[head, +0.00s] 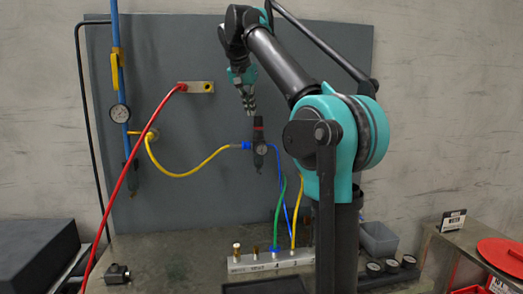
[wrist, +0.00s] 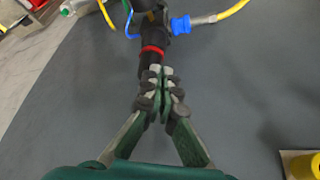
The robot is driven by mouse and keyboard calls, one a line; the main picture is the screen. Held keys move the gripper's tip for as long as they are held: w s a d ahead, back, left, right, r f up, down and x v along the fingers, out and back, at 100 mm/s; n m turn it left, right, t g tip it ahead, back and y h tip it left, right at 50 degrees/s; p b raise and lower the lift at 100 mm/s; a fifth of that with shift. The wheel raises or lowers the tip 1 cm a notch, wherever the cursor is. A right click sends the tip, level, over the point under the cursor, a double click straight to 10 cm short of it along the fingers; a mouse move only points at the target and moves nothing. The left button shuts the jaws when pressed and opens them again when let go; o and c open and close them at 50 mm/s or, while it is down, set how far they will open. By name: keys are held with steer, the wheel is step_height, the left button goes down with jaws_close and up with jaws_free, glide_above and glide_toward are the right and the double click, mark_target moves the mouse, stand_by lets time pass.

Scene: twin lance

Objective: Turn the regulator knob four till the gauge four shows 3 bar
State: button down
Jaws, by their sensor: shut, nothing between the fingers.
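The regulator on the grey panel has a dark knob (head: 258,122) with a red ring at its base. A small round gauge (head: 262,149) sits on its body, and its reading is too small to tell. In the wrist view the knob (wrist: 150,61) points toward my gripper, with the red ring behind it. My gripper (head: 249,108) is just above the knob in the head view. In the wrist view its fingertips (wrist: 161,76) are together at the knob's near end. Whether they touch it, I cannot tell. No number four label is readable on the regulator.
A second gauge (head: 120,113) is on the blue pipe at the left. A yellow hose (head: 190,173) and a blue hose join the regulator. A red hose (head: 131,180) hangs at the left. A numbered manifold block (head: 270,262) stands on the bench below.

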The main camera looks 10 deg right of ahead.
steer(key=shift+s+f, duration=0.1)
steer(key=shift+f, duration=0.65)
steer(key=shift+w+d, duration=0.2)
steer(key=shift+d, duration=0.05)
stand_by(0.4)
steer(key=shift+s+d, duration=0.25)
steer(key=shift+d, duration=0.25)
steer(key=shift+s+d, duration=0.25)
steer(key=shift+d, duration=0.2)
stand_by(0.6)
steer(key=shift+s, duration=0.1)
step_height(320, 180, up, 6)
steer(key=shift+s, duration=0.25)
stand_by(0.5)
steer(key=shift+a, duration=0.1)
